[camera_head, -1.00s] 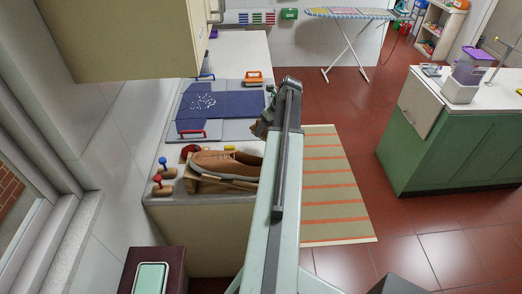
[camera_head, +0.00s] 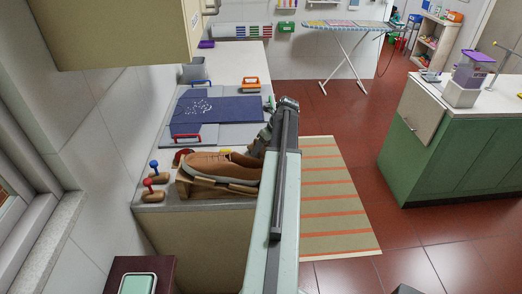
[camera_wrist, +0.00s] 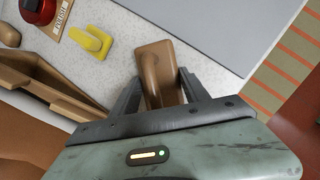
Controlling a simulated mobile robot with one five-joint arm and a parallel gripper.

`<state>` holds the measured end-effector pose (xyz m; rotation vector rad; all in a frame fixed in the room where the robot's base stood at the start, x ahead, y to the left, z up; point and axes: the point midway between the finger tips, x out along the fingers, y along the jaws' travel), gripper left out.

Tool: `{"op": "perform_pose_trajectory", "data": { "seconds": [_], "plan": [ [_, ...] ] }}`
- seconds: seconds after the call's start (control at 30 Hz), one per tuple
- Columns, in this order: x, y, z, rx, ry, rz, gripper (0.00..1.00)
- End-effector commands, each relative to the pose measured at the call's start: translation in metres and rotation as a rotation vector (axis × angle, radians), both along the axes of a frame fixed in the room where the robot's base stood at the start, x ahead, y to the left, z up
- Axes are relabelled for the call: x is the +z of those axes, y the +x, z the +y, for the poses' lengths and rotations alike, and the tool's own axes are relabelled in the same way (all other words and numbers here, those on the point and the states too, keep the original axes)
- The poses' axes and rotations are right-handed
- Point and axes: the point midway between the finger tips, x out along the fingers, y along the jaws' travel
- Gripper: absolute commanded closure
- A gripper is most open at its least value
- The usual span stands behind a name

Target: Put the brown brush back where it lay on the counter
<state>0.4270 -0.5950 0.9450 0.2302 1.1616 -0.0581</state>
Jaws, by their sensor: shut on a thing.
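The brown brush (camera_wrist: 153,62) is between the two dark fingers of my gripper (camera_wrist: 158,90) in the wrist view, over the speckled pale counter (camera_wrist: 215,55). I cannot tell whether it touches the counter. In the head view my gripper (camera_head: 259,142) is at the counter's right edge, beside the shoe and the dark blue cloth, partly hidden by my arm. The brush cannot be made out there.
A brown shoe (camera_head: 222,166) rests on a wooden stand at the counter's front. A yellow item (camera_wrist: 92,42) is close left of the brush. A blue cloth (camera_head: 240,108) lies behind.

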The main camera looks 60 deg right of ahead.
Motion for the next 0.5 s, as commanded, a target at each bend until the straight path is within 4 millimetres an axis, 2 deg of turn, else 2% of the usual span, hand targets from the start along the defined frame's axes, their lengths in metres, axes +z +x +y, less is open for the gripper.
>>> {"op": "perform_pose_trajectory", "data": {
  "seconds": [0.03, 0.1, 0.5],
  "plan": [
    [-0.0015, 0.0001, 0.0001, 0.0, 0.0, 0.0, 0.41],
    [-0.0008, 0.0001, 0.0001, 0.0, 0.0, 0.0, 0.25],
    [0.0043, 0.0006, 0.0004, 0.001, 0.0, 0.0, 0.25]
  ]
}}
